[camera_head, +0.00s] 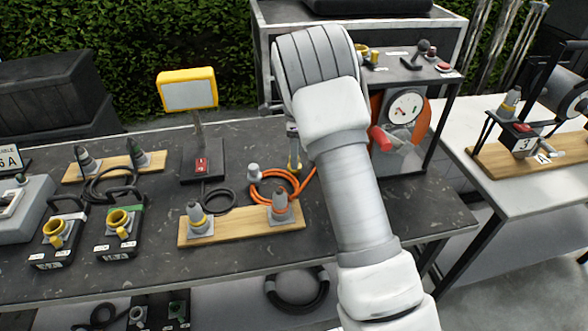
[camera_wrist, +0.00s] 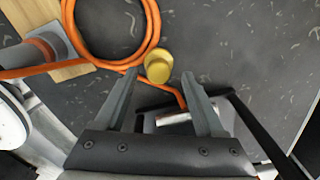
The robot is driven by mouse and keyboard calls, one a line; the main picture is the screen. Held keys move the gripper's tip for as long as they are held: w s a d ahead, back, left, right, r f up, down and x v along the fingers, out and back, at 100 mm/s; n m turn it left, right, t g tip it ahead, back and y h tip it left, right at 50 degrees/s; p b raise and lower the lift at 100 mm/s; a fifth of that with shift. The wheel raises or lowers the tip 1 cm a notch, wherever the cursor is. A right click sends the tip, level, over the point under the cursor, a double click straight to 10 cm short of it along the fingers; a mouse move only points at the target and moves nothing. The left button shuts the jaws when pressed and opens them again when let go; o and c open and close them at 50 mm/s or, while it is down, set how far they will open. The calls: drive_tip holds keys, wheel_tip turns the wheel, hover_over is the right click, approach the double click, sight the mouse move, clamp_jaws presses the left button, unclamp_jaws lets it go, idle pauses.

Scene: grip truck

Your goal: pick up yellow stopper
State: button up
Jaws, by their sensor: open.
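The yellow stopper (camera_wrist: 158,66) is a short, round yellow piece on the dark tabletop in the wrist view. It stands beside a coiled orange cable. My gripper (camera_wrist: 160,76) is open, with one finger on either side and the stopper at the gap between the fingertips. No contact with the fingers shows, and the height between them is hard to tell. In the head view my arm hides most of the gripper; a small yellow bit (camera_head: 295,166) shows just left of the arm, probably the stopper.
The orange cable coil (camera_head: 270,188) lies close by, behind a wooden board (camera_head: 240,227) with two grey plugs. A black-framed stand with a gauge (camera_head: 405,107) is right of my arm. A yellow-framed display (camera_head: 188,90) stands left. Free tabletop (camera_wrist: 240,40) lies right of the stopper in the wrist view.

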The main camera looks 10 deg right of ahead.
wheel_tip(320, 180, down, 5)
drive_tip(key=shift+a+r, duration=0.15)
clamp_jaws()
drive_tip(key=shift+r, duration=0.1)
